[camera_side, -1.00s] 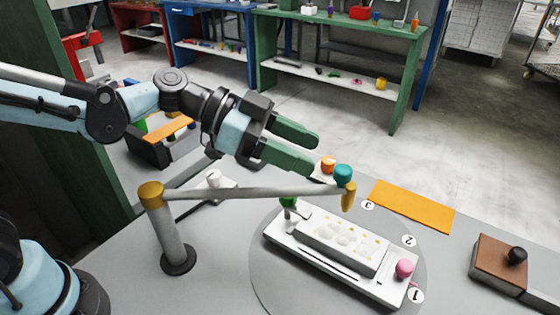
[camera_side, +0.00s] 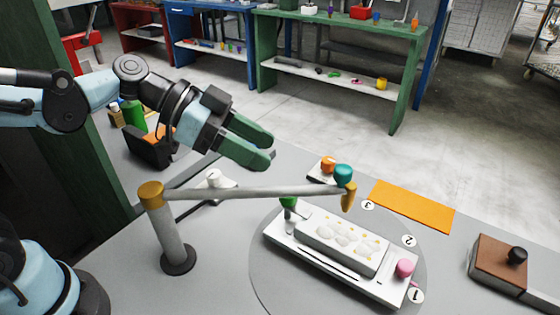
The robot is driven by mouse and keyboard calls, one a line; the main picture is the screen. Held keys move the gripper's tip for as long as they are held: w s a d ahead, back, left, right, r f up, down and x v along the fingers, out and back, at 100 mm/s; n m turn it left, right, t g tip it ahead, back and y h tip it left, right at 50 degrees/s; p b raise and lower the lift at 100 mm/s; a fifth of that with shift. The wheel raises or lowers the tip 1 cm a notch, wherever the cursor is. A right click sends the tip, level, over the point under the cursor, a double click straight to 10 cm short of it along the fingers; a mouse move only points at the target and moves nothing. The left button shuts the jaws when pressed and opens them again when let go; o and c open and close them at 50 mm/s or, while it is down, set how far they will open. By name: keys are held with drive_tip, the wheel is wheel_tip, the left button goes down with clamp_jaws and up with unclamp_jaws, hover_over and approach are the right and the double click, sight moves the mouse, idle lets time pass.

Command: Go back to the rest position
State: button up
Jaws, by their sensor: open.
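My gripper (camera_side: 266,148) has two green fingers, parted and with nothing between them. It hangs in the air above the table, up and left of the white press tray (camera_side: 340,278). The tray sits on a round grey turntable (camera_side: 262,285) and holds a light mould block (camera_side: 372,268) with several pale lumps in its hollows. A pink knob (camera_side: 404,268) is at the tray's right end, and a green knob (camera_side: 289,202) is at its left end.
A grey post (camera_side: 166,235) carries a horizontal bar (camera_side: 250,192) with a gold end over the turntable. Teal (camera_side: 343,173) and orange (camera_side: 328,164) knobs stand behind. An orange mat (camera_side: 412,206) and a brown block with a black knob (camera_side: 500,262) are at right.

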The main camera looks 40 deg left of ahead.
drive_tip(key=s+a+f+n+y, duration=0.1)
drive_tip(key=a+f+n+y, duration=0.1)
drive_tip(key=a, duration=0.3)
drive_tip(key=s+a+f+n+t+y, duration=0.1)
drive_tip(key=s+a+f+n+y, duration=0.1)
drive_tip(key=a+n+y, duration=0.3)
drive_tip(key=s+a+f+n+y, duration=0.1)
drive_tip(key=a+f+n+y, duration=0.1)
drive_tip(key=a, duration=0.4)
drive_tip(key=shift+s+f+n+y, duration=0.15)
drive_tip(key=shift+f+n+y, duration=0.1)
drive_tip(key=shift+n+y, duration=0.6)
drive_tip(key=shift+o, duration=0.2)
